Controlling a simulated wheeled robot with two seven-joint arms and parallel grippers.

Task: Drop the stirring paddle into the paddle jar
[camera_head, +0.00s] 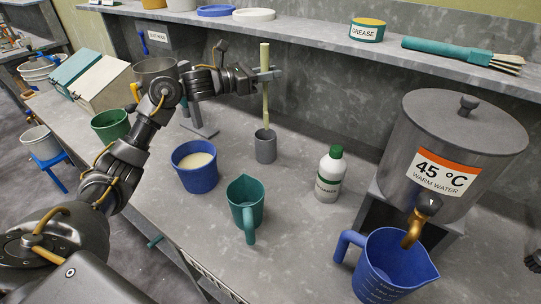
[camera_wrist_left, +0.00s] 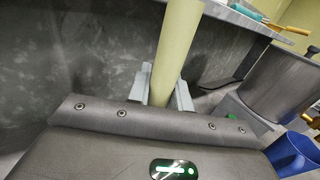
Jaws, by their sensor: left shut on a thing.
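The stirring paddle (camera_head: 265,101) is a pale yellow stick, held upright. My left gripper (camera_head: 265,75) is shut on its upper part; in the left wrist view the paddle (camera_wrist_left: 178,45) runs up between the two grey fingers (camera_wrist_left: 163,88). The paddle jar (camera_head: 265,148) is a small grey cylinder standing on the bench, directly below the gripper. The paddle's lower end is at the jar's mouth and seems to be inside it; how deep is hidden. A dark part at the right edge may be my right gripper (camera_head: 534,255), mostly cut off.
A blue pail (camera_head: 196,177) of pale liquid, a green jug (camera_head: 246,205) and a white bottle (camera_head: 329,176) stand near the jar. The warm water tank (camera_head: 445,150) and a blue jug (camera_head: 390,268) are at the right. A shelf (camera_head: 310,33) runs behind.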

